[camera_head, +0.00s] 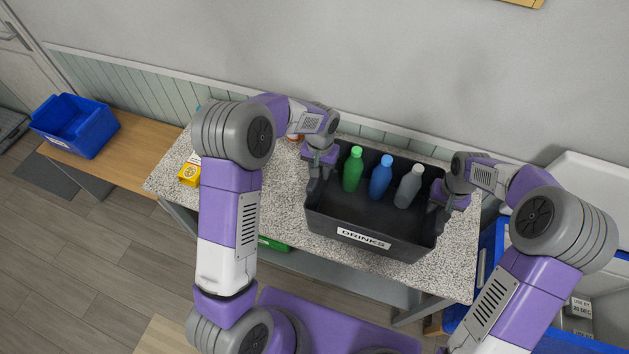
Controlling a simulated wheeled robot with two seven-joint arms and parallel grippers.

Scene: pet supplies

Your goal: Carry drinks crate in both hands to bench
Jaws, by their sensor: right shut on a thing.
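The drinks crate (325,218) is a black open box with a white DRINKS label on its front. It stands on or just over the speckled table (280,185); I cannot tell if it touches. Inside, a green bottle (353,170), a blue bottle (380,178) and a grey bottle (408,188) stand upright in a row. My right gripper (438,215) is shut on the crate's right wall. My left gripper (317,185) is at the crate's left wall, and its fingers are too hidden to tell if they are shut. The wooden bench (140,150) is at the left.
A blue bin (75,125) sits on the bench's left part; the bench's right part is bare. A yellow box (189,174) is on the table's left end. Blue containers and a white basin (590,185) are at the right. The wall is close behind the table.

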